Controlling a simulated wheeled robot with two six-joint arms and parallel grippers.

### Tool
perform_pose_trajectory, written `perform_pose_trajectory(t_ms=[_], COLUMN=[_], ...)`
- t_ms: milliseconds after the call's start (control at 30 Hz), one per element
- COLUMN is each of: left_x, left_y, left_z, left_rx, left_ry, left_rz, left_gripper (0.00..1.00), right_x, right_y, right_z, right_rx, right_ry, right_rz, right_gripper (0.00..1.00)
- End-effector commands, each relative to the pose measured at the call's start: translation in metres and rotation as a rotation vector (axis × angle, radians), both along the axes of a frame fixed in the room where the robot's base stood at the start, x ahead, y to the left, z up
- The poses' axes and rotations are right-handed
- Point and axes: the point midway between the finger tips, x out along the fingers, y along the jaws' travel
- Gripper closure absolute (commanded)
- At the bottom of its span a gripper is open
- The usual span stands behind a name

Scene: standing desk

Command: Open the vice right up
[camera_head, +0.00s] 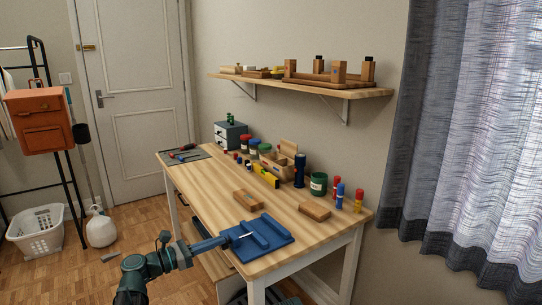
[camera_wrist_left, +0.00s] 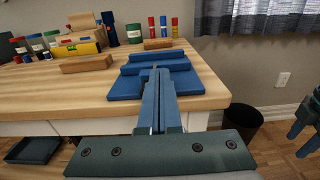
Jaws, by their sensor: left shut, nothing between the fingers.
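The blue vice (camera_head: 268,247) lies at the near edge of the wooden desk, with two parallel jaw bars on a flat base. It also shows in the left wrist view (camera_wrist_left: 125,88), where a narrow gap separates the bars. A thin pale rod shows at its left side in the head view. My left gripper (camera_head: 226,239) is shut and empty, reaching in from the left at the vice's edge. In the wrist view its fingers (camera_wrist_left: 155,75) overlap the front bar; I cannot tell whether they touch. A dark teal part (camera_wrist_left: 307,122) at the right edge appears to be my right gripper, cut off.
Wooden blocks (camera_head: 247,201) and (camera_head: 314,211) lie behind the vice. Jars, bottles and a yellow item (camera_head: 266,176) line the wall side. A shelf (camera_head: 300,84) overhangs the back. The left middle of the desk (camera_head: 205,180) is clear.

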Motion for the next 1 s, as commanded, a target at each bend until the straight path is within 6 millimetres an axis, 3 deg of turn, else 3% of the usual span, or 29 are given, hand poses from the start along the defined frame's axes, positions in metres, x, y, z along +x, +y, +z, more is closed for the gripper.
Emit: perform_pose_trajectory(t_ms=[1000], left_x=[0.009], left_y=[0.0062], left_z=[-0.0016], left_rx=[0.002], left_ry=[0.001], left_rz=[0.001], left_gripper=[1.0], right_x=[0.0001], right_y=[-0.0001], right_z=[-0.0013], right_rx=[0.0], right_ry=[0.0], right_rz=[0.0], right_gripper=[0.5])
